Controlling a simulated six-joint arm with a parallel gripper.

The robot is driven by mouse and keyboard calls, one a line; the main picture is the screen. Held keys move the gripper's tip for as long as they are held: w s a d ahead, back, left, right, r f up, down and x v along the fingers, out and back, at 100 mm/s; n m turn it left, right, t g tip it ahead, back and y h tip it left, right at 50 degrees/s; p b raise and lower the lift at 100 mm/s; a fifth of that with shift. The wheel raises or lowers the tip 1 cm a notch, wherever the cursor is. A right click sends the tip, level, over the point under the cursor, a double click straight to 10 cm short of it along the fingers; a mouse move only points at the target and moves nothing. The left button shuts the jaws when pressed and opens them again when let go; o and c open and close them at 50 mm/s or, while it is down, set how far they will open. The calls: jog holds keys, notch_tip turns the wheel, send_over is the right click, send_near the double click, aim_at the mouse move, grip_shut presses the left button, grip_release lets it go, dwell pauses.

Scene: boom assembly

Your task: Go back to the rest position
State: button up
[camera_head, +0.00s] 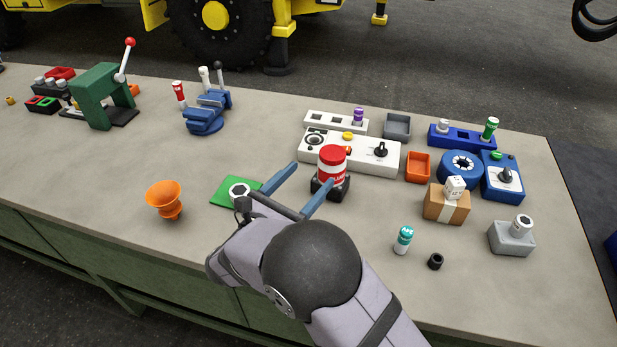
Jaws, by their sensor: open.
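My gripper (310,186) is over the front middle of the workbench. Its two blue fingers are spread apart and nothing shows between them. The right finger ends close in front of a red and white canister (332,162) standing in a black base; I cannot tell whether they touch. The left finger passes over a green plate (228,191) with a round black and white part (239,190) on it, partly hidden by my arm. My arm reaches in from the bottom edge.
An orange funnel-like cup (165,199) stands left. A white control panel (368,154) lies behind the canister. A cardboard box (446,205), a teal-capped bottle (403,240) and a black ring (435,261) are to the right. A green press (100,93) and blue vise (207,113) stand back left.

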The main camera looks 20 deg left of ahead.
dwell(0.3)
jog(key=s+d+m+g+h+p, duration=0.1)
jog(key=d+m+g, duration=0.2)
jog(key=d, duration=0.5)
jog(key=s+d+f+m+g+h+p, duration=0.1)
jog(key=d+m+g, duration=0.3)
jog(key=d, duration=0.4)
jog(key=s+d+m+g+h+p, duration=0.1)
jog(key=d+m+g, duration=0.3)
jog(key=d, duration=0.4)
jog(key=shift+s+d+f+h+p, duration=0.3)
jog(key=shift+d+h+p, duration=0.1)
jog(key=shift+h+p, duration=0.25)
jog(key=s+d+m+g+y+p, duration=0.2)
jog(key=s+m+y, duration=0.3)
jog(key=s+m, duration=0.3)
jog(key=s+d+m+g+y+p, duration=0.3)
jog(key=s+m, duration=0.5)
jog(key=m, duration=0.5)
jog(key=shift+s+d+f+g+y, duration=0.4)
jog(key=shift+g+y, duration=0.2)
jog(key=shift+y, duration=0.35)
